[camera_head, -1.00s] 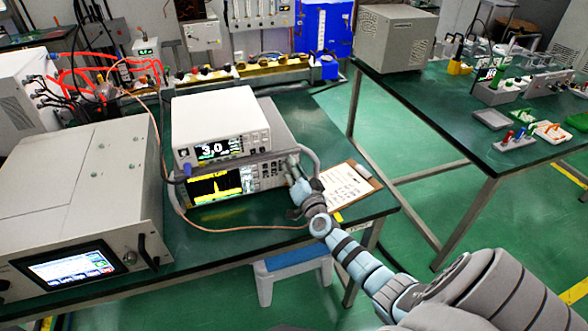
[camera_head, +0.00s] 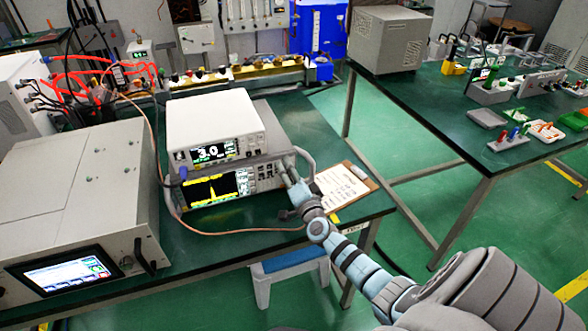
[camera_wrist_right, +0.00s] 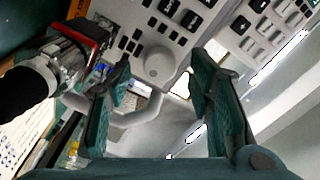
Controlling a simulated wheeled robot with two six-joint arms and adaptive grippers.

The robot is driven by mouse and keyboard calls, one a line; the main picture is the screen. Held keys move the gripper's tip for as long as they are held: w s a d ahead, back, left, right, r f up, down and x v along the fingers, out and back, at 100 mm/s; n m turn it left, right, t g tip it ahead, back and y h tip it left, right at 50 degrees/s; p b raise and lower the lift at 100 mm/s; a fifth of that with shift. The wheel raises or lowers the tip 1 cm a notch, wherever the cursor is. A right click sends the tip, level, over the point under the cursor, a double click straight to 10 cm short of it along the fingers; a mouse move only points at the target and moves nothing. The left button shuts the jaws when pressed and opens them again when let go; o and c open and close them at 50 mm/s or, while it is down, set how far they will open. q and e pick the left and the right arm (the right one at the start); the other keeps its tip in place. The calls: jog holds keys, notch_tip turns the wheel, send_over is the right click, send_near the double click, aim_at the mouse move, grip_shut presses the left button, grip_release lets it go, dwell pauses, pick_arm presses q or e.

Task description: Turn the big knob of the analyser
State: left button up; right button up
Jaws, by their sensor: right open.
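The analyser (camera_head: 212,190) is the lower instrument on the left table, with a yellow trace on its screen and buttons at its right side. Its big knob (camera_wrist_right: 159,65) is pale and round and shows in the right wrist view among dark buttons. My right gripper (camera_head: 287,178) is at the right end of the analyser's front. In the wrist view its two teal fingers (camera_wrist_right: 162,72) are apart, one on each side of the knob. Whether they touch it I cannot tell. In the head view the gripper and arm hide the knob. My left gripper is not in view.
A white meter (camera_head: 215,122) reading 3.0 sits on the analyser. A copper-coloured cable (camera_head: 240,232) loops in front. A clipboard (camera_head: 345,187) lies to the right. A large beige unit (camera_head: 75,195) stands at the left. A dark connector (camera_wrist_right: 30,85) is left of the fingers.

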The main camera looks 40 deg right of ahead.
jog(key=v, duration=1.1)
jog(key=shift+s, duration=0.2)
jog(key=shift+a, duration=0.1)
